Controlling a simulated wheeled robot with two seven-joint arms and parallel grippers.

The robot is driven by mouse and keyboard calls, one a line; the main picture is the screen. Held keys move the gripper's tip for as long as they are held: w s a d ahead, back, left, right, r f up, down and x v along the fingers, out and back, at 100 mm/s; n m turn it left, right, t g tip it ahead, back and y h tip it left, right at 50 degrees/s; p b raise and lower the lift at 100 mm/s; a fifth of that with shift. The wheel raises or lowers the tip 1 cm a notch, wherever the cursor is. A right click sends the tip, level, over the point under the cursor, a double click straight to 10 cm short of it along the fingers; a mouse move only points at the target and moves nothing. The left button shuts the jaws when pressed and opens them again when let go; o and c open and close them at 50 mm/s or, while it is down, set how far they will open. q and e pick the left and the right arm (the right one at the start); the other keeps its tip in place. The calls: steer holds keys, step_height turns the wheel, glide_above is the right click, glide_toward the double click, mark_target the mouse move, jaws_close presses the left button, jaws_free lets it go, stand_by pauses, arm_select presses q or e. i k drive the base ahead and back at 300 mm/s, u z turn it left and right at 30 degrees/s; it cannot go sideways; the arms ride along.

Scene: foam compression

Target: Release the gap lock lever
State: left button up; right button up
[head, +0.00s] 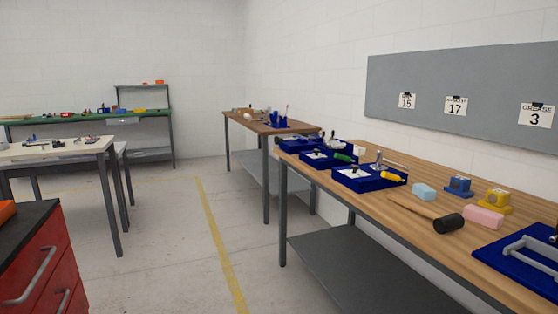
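A blue plate (500,262) lies at the right end of the wooden workbench, cut off by the picture edge. A grey bar-shaped handle or frame (528,246) stands on it, with a small dark part at the very edge. I cannot tell whether any of this is the gap lock lever. A pink foam-like block (483,217) and a light blue one (424,191) lie on the bench to its left. Neither of my grippers is in view.
A black-headed mallet (448,223), a blue fixture (458,186) and a yellow fixture (496,200) sit on the wooden workbench (400,212). Blue trays (368,181) stand at its far end. A red drawer cabinet (40,268) is at lower left. Open floor (170,240) lies between.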

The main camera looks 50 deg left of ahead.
mark_target(339, 156)
steer(key=u, duration=1)
steer(key=k, duration=0.4)
steer(key=z, duration=0.6)
steer(key=k, duration=0.95)
steer(key=u, duration=0.45)
steer(key=i, duration=0.95)
steer(key=u, duration=1.15)
steer(key=i, duration=1.95)
steer(key=z, duration=0.95)
steer(key=i, duration=1.05)
steer(key=z, duration=1.3)
steer(key=i, duration=0.2)
steer(key=z, duration=0.25)
